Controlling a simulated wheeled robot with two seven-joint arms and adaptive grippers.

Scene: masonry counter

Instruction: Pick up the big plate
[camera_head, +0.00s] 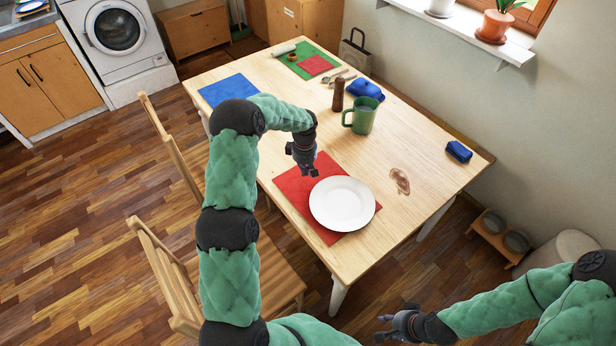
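The big plate (342,203) is white and round. It lies flat on a red placemat (296,191) near the front edge of the wooden table. My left gripper (311,172) points down over the red mat, just beyond the plate's upper left rim. It looks apart from the plate, and its finger opening is too small to tell. My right gripper (382,329) is low at the bottom of the view, in front of the table and away from the plate. Its fingers look spread with nothing between them.
A green mug (361,116), a brown pepper mill (338,95) and a blue lidded dish (366,90) stand behind the plate. A blue sponge-like block (459,151) lies at the right edge. A brown stain (400,181) marks the table (424,163). Wooden chairs (165,275) stand left.

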